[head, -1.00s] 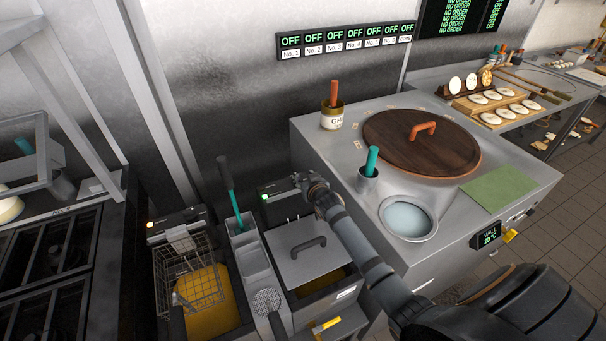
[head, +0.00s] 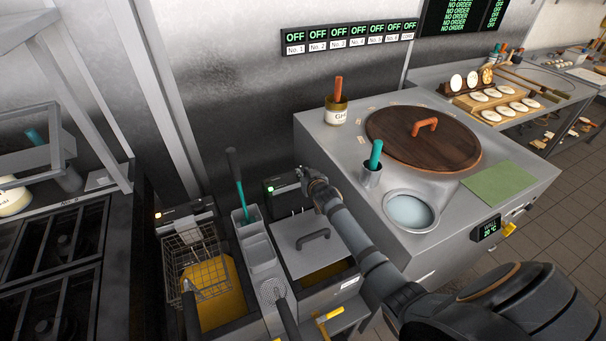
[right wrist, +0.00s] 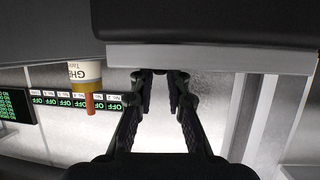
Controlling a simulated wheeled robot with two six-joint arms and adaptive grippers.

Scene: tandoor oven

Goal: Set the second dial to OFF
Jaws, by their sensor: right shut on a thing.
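The second fryer's control box (head: 284,187) has a lit green lamp and stands behind the lidded fryer. My right gripper (head: 302,176) is at the right end of this box, its arm reaching in from the lower right. In the right wrist view its two fingers (right wrist: 158,76) are close together at the edge of a grey panel (right wrist: 210,58). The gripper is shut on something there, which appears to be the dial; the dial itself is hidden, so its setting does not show. My left gripper is not in view.
The lid (head: 307,243) covers part of the second fryer. A fryer basket (head: 197,262) is at the left, with a utensil holder (head: 257,252) between. The tandoor counter (head: 318,138) stands close right of my gripper. The wall display (head: 348,38) reads OFF throughout.

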